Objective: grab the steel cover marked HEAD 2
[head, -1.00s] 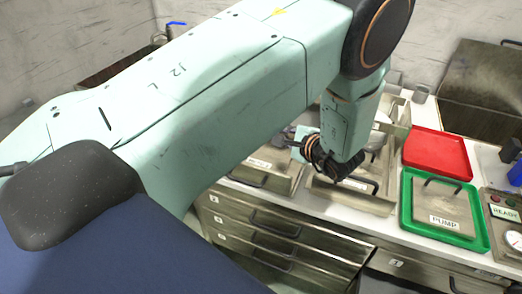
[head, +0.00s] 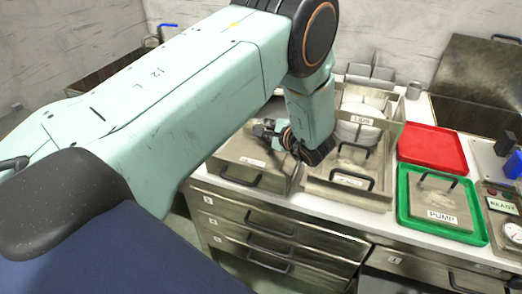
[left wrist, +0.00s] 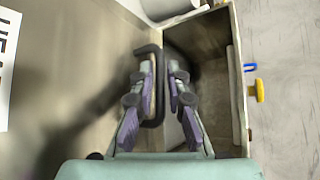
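A flat steel cover (head: 232,150) lies on the left steel box on the bench, with a white label too small to read fully. In the left wrist view the steel cover (left wrist: 75,50) has a label reading "HEA" before the edge cuts it off. Its black bar handle (left wrist: 159,95) lies between my left gripper's fingers (left wrist: 162,68), which stand apart with a narrow gap. In the head view my left gripper (head: 266,129) is over that cover's far right part. A second steel cover (head: 375,170) with a handle and an indistinct label lies to its right. My right gripper is not in view.
An upright steel holder marked LIDS (head: 385,125) stands behind the second cover. To the right are a red tray (head: 432,148) and a green tray (head: 405,205) holding a PUMP cover (head: 430,202). Drawers (head: 270,228) line the bench front.

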